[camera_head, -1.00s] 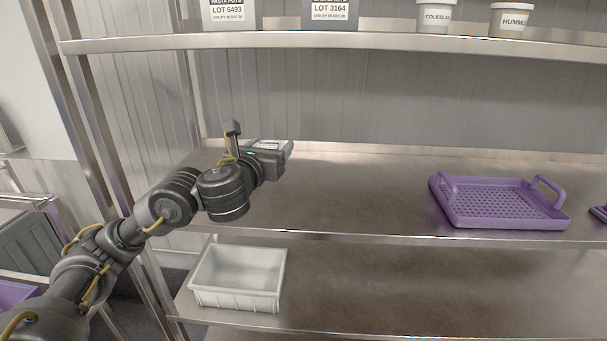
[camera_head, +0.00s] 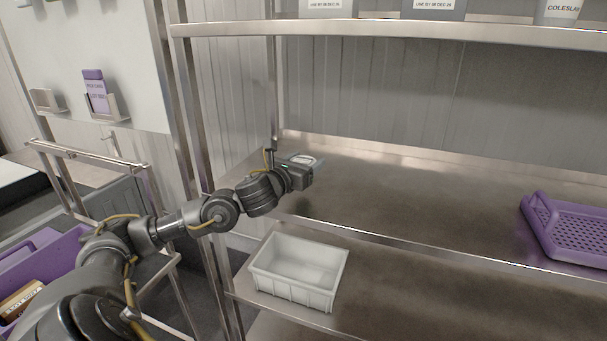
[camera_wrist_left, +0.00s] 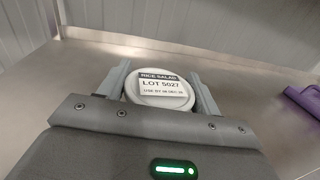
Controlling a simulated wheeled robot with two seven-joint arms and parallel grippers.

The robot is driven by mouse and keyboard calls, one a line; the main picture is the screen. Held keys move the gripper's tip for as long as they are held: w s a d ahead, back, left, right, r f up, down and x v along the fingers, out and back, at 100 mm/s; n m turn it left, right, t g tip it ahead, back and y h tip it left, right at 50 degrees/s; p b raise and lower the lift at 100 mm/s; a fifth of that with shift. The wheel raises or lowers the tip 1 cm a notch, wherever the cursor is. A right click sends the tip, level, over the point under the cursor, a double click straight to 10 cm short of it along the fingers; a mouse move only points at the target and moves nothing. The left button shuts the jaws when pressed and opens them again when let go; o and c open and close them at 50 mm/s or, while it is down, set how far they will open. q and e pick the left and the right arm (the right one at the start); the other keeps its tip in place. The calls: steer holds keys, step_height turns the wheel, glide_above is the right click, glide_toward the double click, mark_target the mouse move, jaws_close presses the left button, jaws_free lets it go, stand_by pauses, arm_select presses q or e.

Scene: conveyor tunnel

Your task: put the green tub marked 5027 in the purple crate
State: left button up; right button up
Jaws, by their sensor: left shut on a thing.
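My left gripper (camera_head: 309,168) is over the middle shelf, shut on the tub marked 5027. In the left wrist view the tub's round white lid (camera_wrist_left: 160,101), labelled rice salad, LOT 5027, sits between the two fingers (camera_wrist_left: 159,78). Its side is hidden, so no green shows. In the head view a sliver of the lid (camera_head: 303,159) shows behind the gripper. A purple crate (camera_head: 40,252) stands at the lower left, partly cut off and partly behind my left arm, with a brown labelled item (camera_head: 20,300) in it. My right gripper is out of view.
A purple tray with handles (camera_head: 575,235) lies on the middle shelf (camera_head: 420,205) at the right. A white bin (camera_head: 300,272) stands on the lower shelf. A steel rack post (camera_head: 190,130) and rail (camera_head: 90,157) lie between the shelf and the crate side. Most of the middle shelf is clear.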

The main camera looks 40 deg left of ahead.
arm_select(q)
steer(key=shift+a+f, duration=0.25)
steer(key=shift+f, duration=1.65)
steer(key=o, duration=0.9)
steer(key=shift+f, duration=0.1)
steer(key=o, duration=0.5)
